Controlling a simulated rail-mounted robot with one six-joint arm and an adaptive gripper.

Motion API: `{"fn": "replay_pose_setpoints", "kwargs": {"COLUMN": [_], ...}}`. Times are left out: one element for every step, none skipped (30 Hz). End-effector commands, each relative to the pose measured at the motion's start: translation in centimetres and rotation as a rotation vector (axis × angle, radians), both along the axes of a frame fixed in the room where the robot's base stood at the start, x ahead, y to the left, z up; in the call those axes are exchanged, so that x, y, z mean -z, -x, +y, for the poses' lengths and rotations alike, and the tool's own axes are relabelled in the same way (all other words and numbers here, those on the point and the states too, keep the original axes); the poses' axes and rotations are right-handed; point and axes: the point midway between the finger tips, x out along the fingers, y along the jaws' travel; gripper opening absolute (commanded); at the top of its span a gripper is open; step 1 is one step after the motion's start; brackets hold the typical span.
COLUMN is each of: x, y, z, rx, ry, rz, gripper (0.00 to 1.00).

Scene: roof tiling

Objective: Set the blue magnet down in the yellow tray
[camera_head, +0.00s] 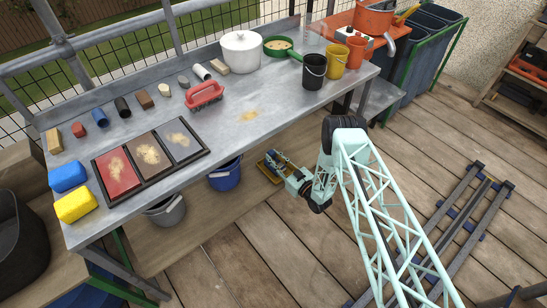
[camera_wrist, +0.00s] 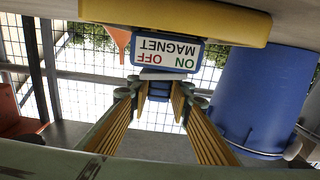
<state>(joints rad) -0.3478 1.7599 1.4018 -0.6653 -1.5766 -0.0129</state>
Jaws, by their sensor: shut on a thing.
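The blue magnet (camera_wrist: 165,55), with a white ON/OFF label upside down, is between my gripper's (camera_wrist: 158,90) fingertips in the wrist view. The fingers are shut on its upper part. The yellow tray (camera_wrist: 180,20) lies along the top of that inverted view, its wall covering the magnet's lower edge. In the head view, my gripper (camera_head: 296,178) reaches under the workbench. The magnet (camera_head: 281,158) is small there, at the yellow tray (camera_head: 263,170) on the lower shelf. Whether the magnet touches the tray floor is hidden.
A blue bucket (camera_head: 225,177) stands close to the left of the tray; it is large in the wrist view (camera_wrist: 262,95). A grey bucket (camera_head: 166,211) is farther left.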

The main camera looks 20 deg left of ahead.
Motion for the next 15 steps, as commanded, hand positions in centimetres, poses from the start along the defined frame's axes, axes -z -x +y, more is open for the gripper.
{"fn": "replay_pose_setpoints", "kwargs": {"x": [0.57,0.59,0.61,0.63,0.66,0.68,0.7,0.72,0.75,0.76,0.77,0.79,0.81,0.82,0.83], "y": [0.29,0.29,0.29,0.29,0.29,0.29,0.29,0.29,0.3,0.3,0.29,0.29,0.3,0.3,0.29], "z": [-0.09,-0.09,-0.09,-0.09,-0.09,-0.1,-0.1,-0.1,-0.09,-0.09,-0.09,-0.09,-0.08,-0.08,-0.09], "rx": [0.0,0.0,0.0,0.0,0.0,0.0,0.0,0.0,0.0,0.0,0.0,0.0,0.0,0.0,0.0], "ry": [0.005,0.005,0.005,0.005,0.005,0.005,0.005,0.005,0.005,0.005,0.005,0.005,0.005,0.005,0.005], "rz": [0.007,0.007,0.007,0.007,0.007,0.007,0.007,0.007,0.007,0.007,0.007,0.007,0.007,0.007,0.007], "gripper": [0.03,0.03,0.03,0.03,0.03,0.03,0.03,0.03,0.01,0.01,0.01,0.01,0.01,0.01,0.01]}}
